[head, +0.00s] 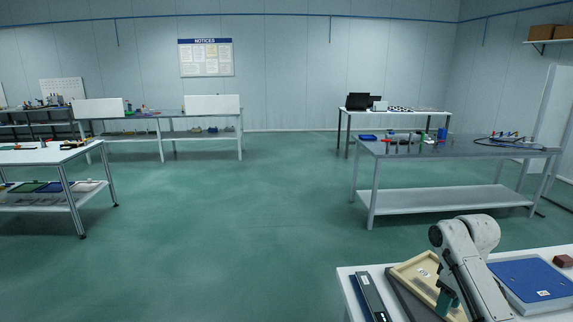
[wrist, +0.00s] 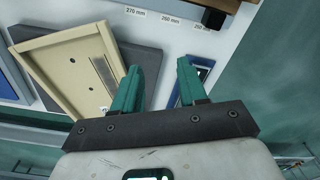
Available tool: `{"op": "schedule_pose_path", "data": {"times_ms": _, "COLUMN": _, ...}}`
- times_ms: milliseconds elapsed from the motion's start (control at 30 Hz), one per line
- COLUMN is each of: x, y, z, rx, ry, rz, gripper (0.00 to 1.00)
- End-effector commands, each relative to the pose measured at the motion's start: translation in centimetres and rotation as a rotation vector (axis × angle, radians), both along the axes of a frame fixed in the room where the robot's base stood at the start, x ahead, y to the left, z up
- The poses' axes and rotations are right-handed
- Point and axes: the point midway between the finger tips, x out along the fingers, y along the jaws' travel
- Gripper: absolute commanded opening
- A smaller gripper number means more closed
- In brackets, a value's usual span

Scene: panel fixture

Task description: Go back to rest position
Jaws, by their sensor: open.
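My gripper (wrist: 158,88) shows in the wrist view with its two green fingers apart and nothing between them. In the head view my arm is folded over the white table (head: 342,270) at the lower right, and one green finger shows below it; the rest of the gripper is hidden. A beige panel fixture (wrist: 60,75) with a raised rim and a metal strip lies left of the fingers in the wrist view. It also shows in the head view (head: 412,270), partly behind my arm. The gripper appears apart from it.
A blue panel (head: 530,278) lies right of my arm, with a brown block (head: 563,261) beyond it. A dark long case (head: 372,297) lies at the table's left edge. A grey workbench (head: 455,148) stands farther back. The green floor (head: 240,220) at centre is clear.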

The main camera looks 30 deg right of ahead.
Motion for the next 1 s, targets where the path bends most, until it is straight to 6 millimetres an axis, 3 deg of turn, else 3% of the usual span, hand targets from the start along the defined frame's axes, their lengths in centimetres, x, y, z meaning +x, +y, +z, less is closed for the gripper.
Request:
{"op": "schedule_pose_path", "data": {"times_ms": 233, "x": 1.8, "y": 4.0, "z": -1.8, "rx": 0.023, "ry": -0.032, "rz": 0.02, "gripper": 0.42}}
{"op": "schedule_pose_path", "data": {"times_ms": 367, "x": 2.9, "y": 7.2, "z": -3.1, "rx": 0.04, "ry": -0.055, "rz": 0.033, "gripper": 0.42}}
{"op": "schedule_pose_path", "data": {"times_ms": 467, "x": 3.6, "y": 10.3, "z": -4.3, "rx": 0.056, "ry": -0.077, "rz": 0.041, "gripper": 0.42}}
{"op": "schedule_pose_path", "data": {"times_ms": 633, "x": 4.0, "y": 17.5, "z": -7.0, "rx": 0.094, "ry": -0.111, "rz": 0.053, "gripper": 0.42}}
{"op": "schedule_pose_path", "data": {"times_ms": 767, "x": 2.4, "y": 24.3, "z": -9.4, "rx": 0.123, "ry": -0.13, "rz": 0.05, "gripper": 0.42}}
{"op": "schedule_pose_path", "data": {"times_ms": 900, "x": -1.3, "y": 30.1, "z": -11.6, "rx": 0.134, "ry": -0.129, "rz": 0.031, "gripper": 0.42}}
{"op": "schedule_pose_path", "data": {"times_ms": 1000, "x": -4.9, "y": 33.0, "z": -12.6, "rx": 0.123, "ry": -0.117, "rz": 0.015, "gripper": 0.42}}
